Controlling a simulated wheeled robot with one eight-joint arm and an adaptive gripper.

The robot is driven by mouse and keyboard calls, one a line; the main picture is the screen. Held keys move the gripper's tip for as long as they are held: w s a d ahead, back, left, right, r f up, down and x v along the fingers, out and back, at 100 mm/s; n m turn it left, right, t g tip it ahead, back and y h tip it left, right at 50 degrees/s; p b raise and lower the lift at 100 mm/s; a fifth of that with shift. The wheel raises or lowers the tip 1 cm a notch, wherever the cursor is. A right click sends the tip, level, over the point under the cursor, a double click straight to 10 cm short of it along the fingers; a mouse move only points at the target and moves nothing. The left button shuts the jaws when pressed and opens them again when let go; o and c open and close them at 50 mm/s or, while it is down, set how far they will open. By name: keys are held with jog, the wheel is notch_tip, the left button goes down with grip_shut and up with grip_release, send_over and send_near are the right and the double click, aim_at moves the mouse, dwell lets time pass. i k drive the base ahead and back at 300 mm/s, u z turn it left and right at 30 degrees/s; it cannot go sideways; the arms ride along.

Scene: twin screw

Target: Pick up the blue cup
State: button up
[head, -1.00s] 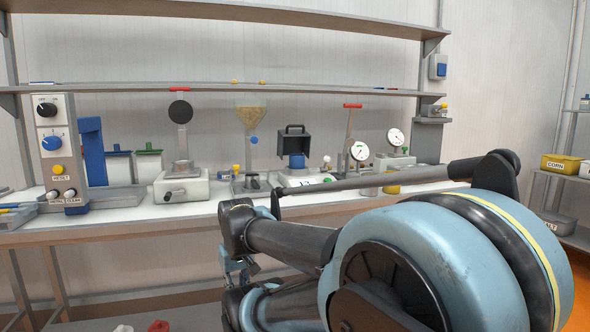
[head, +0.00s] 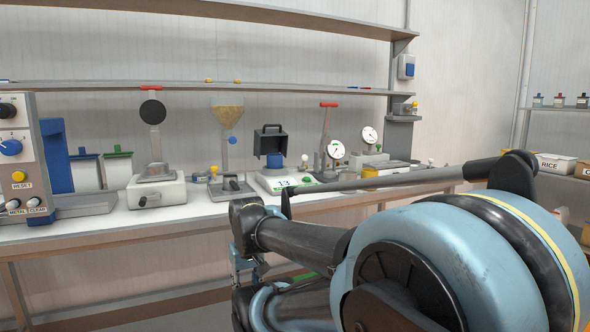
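The blue cup (head: 275,160) looks like the small blue cylinder on the white scale (head: 288,182) on the workbench. It stands below a dark open box with a handle (head: 269,140), which is behind or around its top; I cannot tell which. My gripper (head: 246,274) hangs low in front of the bench's front edge, left of the cup and well below it. It is small and partly merged with my arm, so its fingers do not show clearly. It is apart from the cup.
The bench (head: 100,229) also holds a control panel (head: 18,160), a funnel stand (head: 228,122) and dial gauges (head: 336,149). A shelf (head: 200,90) runs above. A side shelf with boxes (head: 557,165) is at the right. My arm covers the lower right.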

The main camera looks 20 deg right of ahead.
aim_at(275, 164)
jog(key=z, duration=2.55)
jog(key=k, duration=1.75)
jog(key=u, duration=1.35)
jog(key=i, duration=0.9)
